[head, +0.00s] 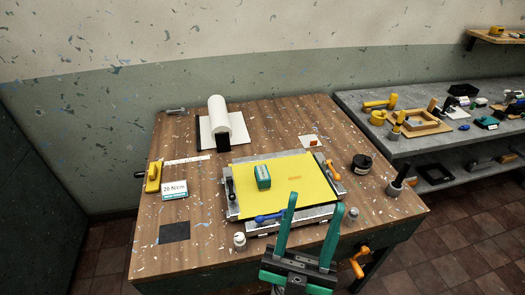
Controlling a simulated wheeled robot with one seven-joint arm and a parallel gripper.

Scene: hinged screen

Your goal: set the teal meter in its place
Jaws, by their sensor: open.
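The teal meter (263,177), a small teal block with a pale marking on its front, stands on the yellow sheet (265,203) left of its centre. The sheet lies on a grey metal frame (335,183). A small orange mark (295,178) shows on the sheet to the right of the meter. My gripper (315,204) has two green fingers spread apart with nothing between them. In the picture it is in front of the frame's near edge, below and right of the meter. It does not touch the meter.
A blue-handled tool (269,217) lies along the frame's near edge. A dark square (174,231) and a "20 N/cm" card (174,190) lie at left. A white roll (219,118) stands behind; a black cylinder (362,164) stands at right. The table's left front is mostly clear.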

